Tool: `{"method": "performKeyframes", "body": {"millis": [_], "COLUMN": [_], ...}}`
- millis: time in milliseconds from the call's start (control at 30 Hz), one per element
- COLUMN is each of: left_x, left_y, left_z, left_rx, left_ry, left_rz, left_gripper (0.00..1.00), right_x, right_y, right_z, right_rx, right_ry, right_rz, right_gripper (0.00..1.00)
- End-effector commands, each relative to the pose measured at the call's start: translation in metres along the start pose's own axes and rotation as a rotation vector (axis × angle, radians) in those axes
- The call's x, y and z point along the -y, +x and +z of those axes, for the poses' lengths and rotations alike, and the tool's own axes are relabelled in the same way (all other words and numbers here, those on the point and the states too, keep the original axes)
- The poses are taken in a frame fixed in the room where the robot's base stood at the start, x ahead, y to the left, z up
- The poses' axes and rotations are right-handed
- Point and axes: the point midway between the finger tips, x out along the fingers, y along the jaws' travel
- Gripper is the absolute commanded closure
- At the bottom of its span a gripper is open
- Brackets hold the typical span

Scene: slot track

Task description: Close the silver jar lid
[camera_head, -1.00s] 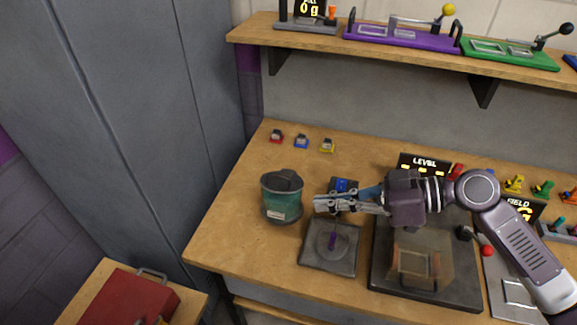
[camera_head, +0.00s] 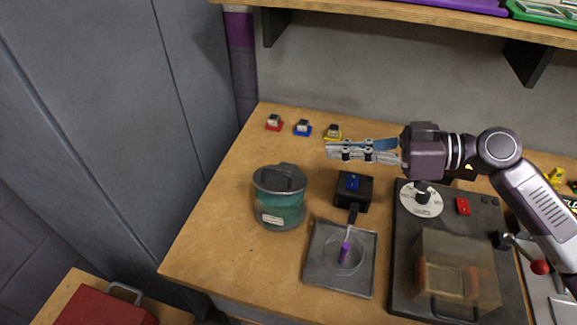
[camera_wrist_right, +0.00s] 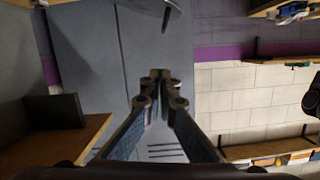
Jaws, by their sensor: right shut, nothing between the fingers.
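The jar (camera_head: 280,210) is teal and see-through with a pale label, and stands upright on the left part of the wooden bench. Its grey lid (camera_head: 279,180) is at the top of the jar; I cannot tell whether it is fully seated. My right gripper (camera_head: 330,150) is shut and empty, pointing left, above and to the right of the jar and apart from it. In the right wrist view its fingers (camera_wrist_right: 160,76) meet at the tips, and a dark curved thing is cut off by the top edge. My left gripper is not in view.
A square plate (camera_head: 318,275) with a purple peg stands right of the jar, near a small black box with a blue top (camera_head: 352,190). A dark base with a clear cover (camera_head: 455,275) is farther right. Small coloured blocks (camera_head: 303,128) lie behind. A shelf (camera_head: 400,12) overhangs the back.

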Motion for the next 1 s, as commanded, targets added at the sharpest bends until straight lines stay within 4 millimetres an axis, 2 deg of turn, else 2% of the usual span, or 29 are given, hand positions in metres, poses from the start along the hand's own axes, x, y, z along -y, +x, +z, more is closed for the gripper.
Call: {"method": "performKeyframes", "body": {"millis": [167, 567, 600, 700, 833, 1000], "left_x": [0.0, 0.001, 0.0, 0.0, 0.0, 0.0], "left_y": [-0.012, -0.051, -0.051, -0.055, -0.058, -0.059], "left_z": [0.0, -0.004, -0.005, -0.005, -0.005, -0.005], "left_rx": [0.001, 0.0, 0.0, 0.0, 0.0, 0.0], "left_ry": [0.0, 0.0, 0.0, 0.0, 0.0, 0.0], "left_rz": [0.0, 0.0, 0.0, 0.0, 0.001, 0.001], "left_gripper": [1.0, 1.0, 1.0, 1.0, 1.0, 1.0], "right_x": [0.001, 0.002, 0.001, 0.001, 0.001, 0.001], "right_y": [0.018, 0.101, 0.101, 0.104, 0.107, 0.108], "right_z": [-0.005, -0.007, 0.005, 0.021, 0.033, 0.038], "right_rx": [-0.002, -0.002, 0.003, 0.002, 0.001, 0.0], "right_ry": [0.0, -0.001, 0.006, 0.004, 0.001, -0.001], "right_rz": [-0.003, -0.003, -0.001, 0.001, -0.001, -0.001], "right_gripper": [1.0, 1.0, 1.0, 1.0, 1.0, 1.0]}}
